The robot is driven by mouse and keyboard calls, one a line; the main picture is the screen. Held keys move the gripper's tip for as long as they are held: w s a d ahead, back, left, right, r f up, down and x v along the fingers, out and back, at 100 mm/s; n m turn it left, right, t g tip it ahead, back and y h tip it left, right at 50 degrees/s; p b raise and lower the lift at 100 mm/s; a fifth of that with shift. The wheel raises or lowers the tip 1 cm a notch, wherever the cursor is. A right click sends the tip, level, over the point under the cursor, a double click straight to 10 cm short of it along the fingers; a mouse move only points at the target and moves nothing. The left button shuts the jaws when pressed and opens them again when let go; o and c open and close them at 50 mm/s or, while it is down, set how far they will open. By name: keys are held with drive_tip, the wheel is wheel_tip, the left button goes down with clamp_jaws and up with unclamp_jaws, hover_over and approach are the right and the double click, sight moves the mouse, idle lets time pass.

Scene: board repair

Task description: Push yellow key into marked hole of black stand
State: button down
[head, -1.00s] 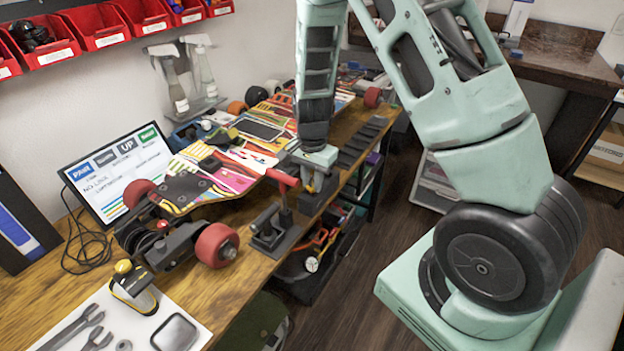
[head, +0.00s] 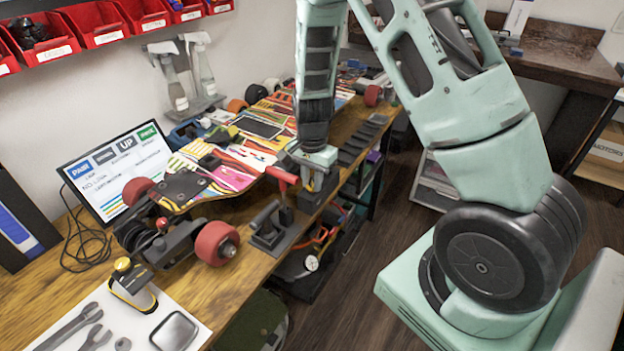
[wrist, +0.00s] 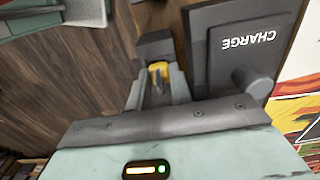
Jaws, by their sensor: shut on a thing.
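In the wrist view a small yellow key (wrist: 159,71) sits between the two fingers of my gripper (wrist: 156,84). The fingers are closed on it and partly hide it. A dark block (wrist: 155,46) lies just beyond the fingertips; I cannot tell whether the key touches it. A black stand (wrist: 225,65) marked "CHARGE" is right beside the gripper, with a dark round post (wrist: 252,83). The key and any marked hole cannot be made out there.
A colourful skateboard (head: 225,165) with red wheels lies behind on the bench. A screen (head: 118,170) and a yellow-black tool (head: 132,285) are at left.

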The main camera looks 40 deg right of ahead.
drive_tip(key=shift+f, duration=0.1)
drive_tip(key=c, duration=1.2)
unclamp_jaws()
drive_tip(key=shift+w+a, duration=0.1)
drive_tip(key=shift+c, duration=0.6)
drive_tip(key=shift+w+r, duration=0.1)
drive_tip(key=shift+r, duration=0.2)
drive_tip(key=shift+r+p, duration=0.4)
drive_tip(key=shift+p, duration=0.2)
drive_tip(key=shift+c, duration=0.2)
drive_tip(key=shift+r+p, duration=0.95)
drive_tip(key=shift+r, duration=0.1)
